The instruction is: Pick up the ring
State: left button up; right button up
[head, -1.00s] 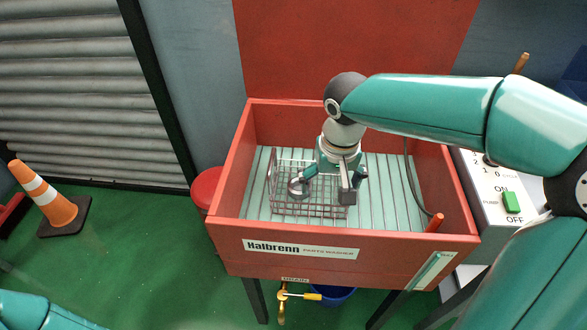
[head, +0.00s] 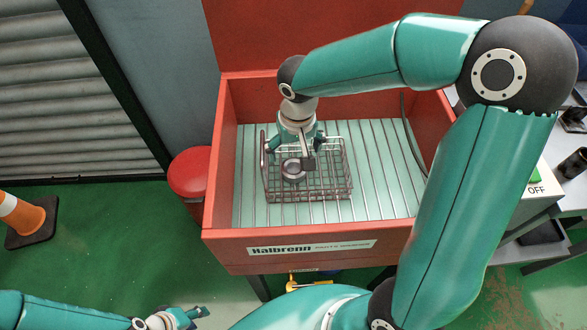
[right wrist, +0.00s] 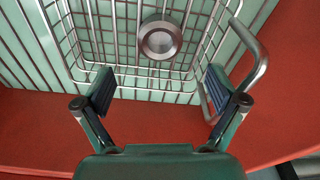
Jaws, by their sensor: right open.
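The ring (head: 292,180) is a short grey metal ring lying in a wire basket (head: 308,201) inside the red parts washer. It also shows in the right wrist view (right wrist: 160,58), inside the basket, beyond the fingertips and near the middle line between them. My right gripper (head: 296,148) is above the basket, beside the ring and slightly behind it in the head view. Its two fingers are spread apart and empty in the right wrist view (right wrist: 158,92). My left gripper (head: 190,316) is at the bottom left, far from the washer; its fingers are too small to judge.
The washer's red walls (head: 218,170) surround the ribbed floor (head: 380,165), which is clear right of the basket. The basket's bent handle (right wrist: 252,68) rises near one finger. A red bin (head: 190,172) stands left of the washer, an orange cone (head: 20,215) farther left.

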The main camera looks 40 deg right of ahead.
aim_at(294, 168)
jog(key=shift+w+d+f+b, duration=0.15)
jog(key=shift+f+b, duration=0.1)
jog(key=shift+f, duration=1.7)
jog(key=shift+w+a+f+b, duration=0.1)
jog(key=shift+w+f+b, duration=0.1)
jog(key=shift+f, duration=1.75)
jog(key=shift+r, duration=0.1)
jog(key=c, duration=1.7)
jog(key=shift+o, duration=0.2)
